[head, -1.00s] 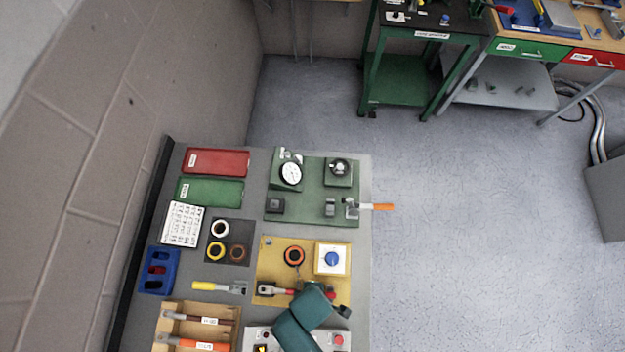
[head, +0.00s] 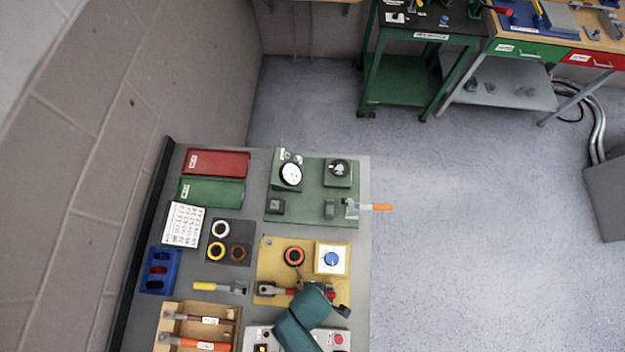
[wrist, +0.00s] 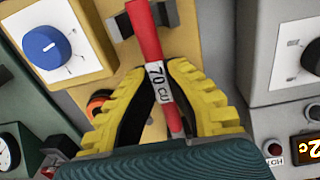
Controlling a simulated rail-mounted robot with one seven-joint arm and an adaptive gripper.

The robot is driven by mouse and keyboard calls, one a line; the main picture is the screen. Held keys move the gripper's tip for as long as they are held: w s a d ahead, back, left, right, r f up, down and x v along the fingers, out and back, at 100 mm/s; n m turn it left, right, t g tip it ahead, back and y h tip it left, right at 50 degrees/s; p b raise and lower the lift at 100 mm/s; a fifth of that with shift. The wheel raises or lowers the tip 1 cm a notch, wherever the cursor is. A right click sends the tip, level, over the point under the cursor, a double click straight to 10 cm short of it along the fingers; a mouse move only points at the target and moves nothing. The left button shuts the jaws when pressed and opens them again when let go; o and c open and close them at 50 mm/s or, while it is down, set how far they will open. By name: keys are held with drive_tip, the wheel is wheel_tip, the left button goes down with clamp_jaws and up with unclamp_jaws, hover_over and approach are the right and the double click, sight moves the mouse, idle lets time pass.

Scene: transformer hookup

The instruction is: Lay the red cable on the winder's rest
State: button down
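The red cable (wrist: 147,35), labelled "70 CU", runs between the two yellow fingers of my gripper (wrist: 160,72) in the wrist view. The fingertips are closed against its sides. A dark grey block (wrist: 170,17), which looks like the rest, shows behind the cable's upper part in the wrist view. Whether the cable touches it is unclear.
The winder's blue knob (head: 331,259) and orange ring (head: 294,256) stand just above the cable in the head view. A grey panel with a lit display (wrist: 305,148) is close on the wrist view's right. A yellow-handled tool (head: 210,286) and a wooden tray (head: 172,307) lie left.

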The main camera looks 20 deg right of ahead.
drive_tip(key=c, duration=1.2)
unclamp_jaws()
drive_tip(key=shift+f, duration=0.1)
drive_tip(key=shift+o, duration=0.2)
wheel_tip(320, 180, up, 5)
drive_tip(key=p, duration=0.5)
drive_tip(key=shift+r, duration=1.05)
